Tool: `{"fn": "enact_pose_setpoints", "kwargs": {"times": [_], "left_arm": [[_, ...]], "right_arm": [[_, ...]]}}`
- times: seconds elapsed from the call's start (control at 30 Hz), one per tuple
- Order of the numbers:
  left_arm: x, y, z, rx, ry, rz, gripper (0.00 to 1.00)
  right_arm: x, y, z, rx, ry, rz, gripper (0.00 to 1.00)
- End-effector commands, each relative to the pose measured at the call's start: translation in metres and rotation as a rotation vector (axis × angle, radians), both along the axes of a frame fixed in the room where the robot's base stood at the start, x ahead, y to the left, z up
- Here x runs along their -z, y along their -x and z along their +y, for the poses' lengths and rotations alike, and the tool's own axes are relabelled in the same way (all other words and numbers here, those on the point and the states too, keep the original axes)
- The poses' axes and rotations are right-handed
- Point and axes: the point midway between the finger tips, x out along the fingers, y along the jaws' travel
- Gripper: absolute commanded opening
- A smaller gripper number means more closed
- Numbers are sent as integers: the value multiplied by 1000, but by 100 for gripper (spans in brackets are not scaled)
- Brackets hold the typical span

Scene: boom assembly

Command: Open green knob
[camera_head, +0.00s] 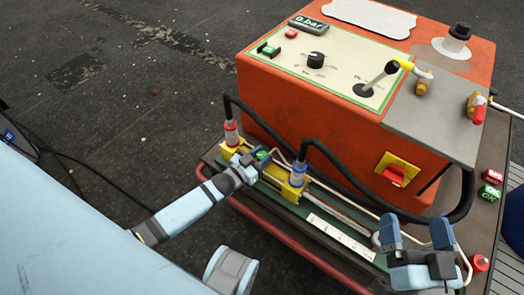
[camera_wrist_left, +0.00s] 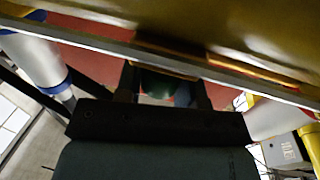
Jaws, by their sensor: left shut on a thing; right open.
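The green knob (camera_head: 262,155) sits between the two yellow blocks at the front of the orange machine. It also shows as a dark green round shape (camera_wrist_left: 158,84) between the fingers in the left wrist view. My left gripper (camera_head: 256,160) is shut on the green knob, and its fingers cover much of it. My right gripper (camera_head: 416,234) is open and empty at the lower right, over the front rail, with its fingers pointing up in the picture.
The orange machine (camera_head: 300,110) carries a panel with a black dial (camera_head: 316,59) and a lever (camera_head: 377,78). Black hoses (camera_head: 340,171) run to fittings beside my left gripper. A red switch (camera_head: 394,175) is on the machine's front. The dark floor at left is mostly clear.

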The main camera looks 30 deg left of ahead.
Motion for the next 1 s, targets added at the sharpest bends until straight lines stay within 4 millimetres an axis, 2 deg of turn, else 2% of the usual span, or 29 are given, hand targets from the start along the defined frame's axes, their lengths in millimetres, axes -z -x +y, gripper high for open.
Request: {"fn": "enact_pose_setpoints", "kwargs": {"times": [0.3,0.73,0.77,0.83,1.0], "left_arm": [[0,1,0,-87,1,1,12],[1,0,0,-94,0,0,12],[1,0,0,-94,0,0,42],[0,0,0,-93,0,0,59],[0,0,0,-93,0,-1,60]], "right_arm": [[15,-1,-5,15,45,68,96],[17,0,-6,16,49,74,96],[17,0,-6,16,49,74,96],[17,0,-6,16,49,74,96],[17,0,-6,16,49,74,96]]}}
